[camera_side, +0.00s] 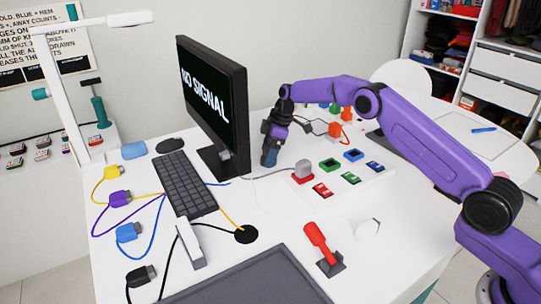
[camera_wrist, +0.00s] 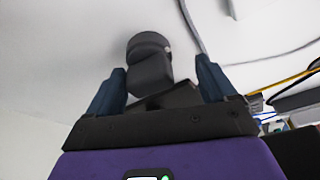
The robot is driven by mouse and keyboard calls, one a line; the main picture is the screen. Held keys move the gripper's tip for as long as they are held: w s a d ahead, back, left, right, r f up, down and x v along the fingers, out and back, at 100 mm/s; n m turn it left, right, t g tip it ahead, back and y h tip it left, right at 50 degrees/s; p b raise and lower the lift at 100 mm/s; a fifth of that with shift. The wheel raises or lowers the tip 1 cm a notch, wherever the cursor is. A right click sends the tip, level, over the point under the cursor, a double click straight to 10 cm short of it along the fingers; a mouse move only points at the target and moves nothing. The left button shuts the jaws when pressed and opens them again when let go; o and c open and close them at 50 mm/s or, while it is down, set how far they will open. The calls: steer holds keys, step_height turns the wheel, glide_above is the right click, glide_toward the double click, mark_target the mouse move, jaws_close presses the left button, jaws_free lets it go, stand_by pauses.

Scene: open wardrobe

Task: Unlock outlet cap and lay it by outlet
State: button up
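My gripper (camera_side: 269,158) points down close to the white desk, to the right of the monitor. In the wrist view its two blue fingers (camera_wrist: 160,68) are apart. A dark grey piece with a round end and a blocky body (camera_wrist: 150,70) shows between and beyond the fingertips, with a clear gap to the right finger. I cannot tell whether it is the outlet cap or whether it touches the left finger. In the side view my gripper hides this spot. No outlet can be made out with certainty.
The monitor (camera_side: 212,95) stands close left of my gripper. A grey plug (camera_side: 303,169) with a cable sits by a white panel of coloured sockets (camera_side: 345,180). A red lever (camera_side: 320,242) stands at the front. Orange connectors (camera_side: 335,129) lie behind.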

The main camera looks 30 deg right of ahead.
steer(key=shift+o, duration=1.2)
steer(key=shift+d, duration=0.1)
steer(key=shift+w, duration=0.1)
steer(key=shift+d+r, duration=0.1)
steer(key=shift+r, duration=0.05)
steer(key=v, duration=0.8)
